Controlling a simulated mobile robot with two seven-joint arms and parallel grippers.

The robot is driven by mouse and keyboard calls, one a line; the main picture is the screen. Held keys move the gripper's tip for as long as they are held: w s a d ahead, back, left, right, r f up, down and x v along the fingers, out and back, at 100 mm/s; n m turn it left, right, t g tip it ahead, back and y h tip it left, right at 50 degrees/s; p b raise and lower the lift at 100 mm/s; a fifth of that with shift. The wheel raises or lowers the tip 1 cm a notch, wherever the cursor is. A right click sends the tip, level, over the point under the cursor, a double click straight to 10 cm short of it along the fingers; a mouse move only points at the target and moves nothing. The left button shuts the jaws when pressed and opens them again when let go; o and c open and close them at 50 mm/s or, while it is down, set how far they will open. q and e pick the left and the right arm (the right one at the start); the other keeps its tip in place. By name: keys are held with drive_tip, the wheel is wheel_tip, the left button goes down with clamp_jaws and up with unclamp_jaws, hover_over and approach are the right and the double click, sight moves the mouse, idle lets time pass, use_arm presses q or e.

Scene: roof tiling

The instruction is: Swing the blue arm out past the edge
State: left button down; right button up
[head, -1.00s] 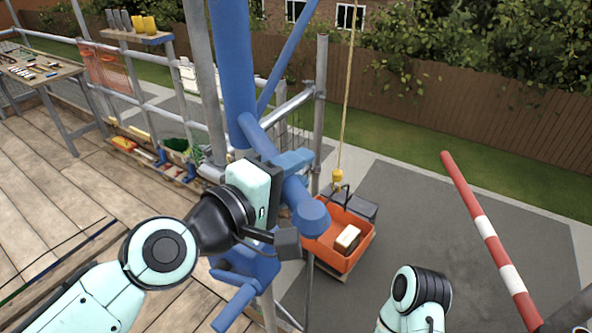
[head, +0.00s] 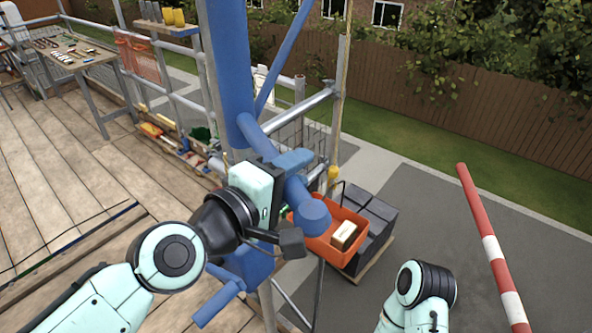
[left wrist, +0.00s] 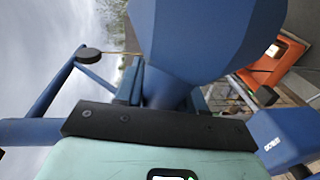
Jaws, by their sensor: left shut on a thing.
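The blue arm is a hoist with a thick blue post (head: 229,70), a slanting brace (head: 284,58) and a blue bar ending in a round knob (head: 315,216). My left gripper (head: 284,185) is shut on the blue bar just behind the knob. In the left wrist view, blue metal (left wrist: 205,35) fills the middle, close to the dark jaw (left wrist: 155,128). A yellow rope (head: 346,80) hangs behind the post to a yellow hook (head: 333,174) above an orange crate (head: 326,247) with a pale block in it. My right gripper is out of frame; only that arm shows.
A red-and-white barrier pole (head: 490,245) slants at the right. A grey scaffold upright (head: 339,110) stands close behind the bar. Dark blocks (head: 378,220) sit on a pallet below, beside the crate. The plank deck (head: 60,170) at left is mostly clear, with a workbench (head: 75,55) beyond.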

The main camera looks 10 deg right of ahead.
use_arm(q)
drive_tip(key=shift+r, duration=0.25)
drive_tip(key=c, duration=1)
unclamp_jaws()
drive_tip(key=shift+c, duration=0.2)
drive_tip(key=shift+o, duration=1.3)
drive_tip(key=shift+w+d+f, duration=0.1)
drive_tip(key=shift+d+f, duration=0.05)
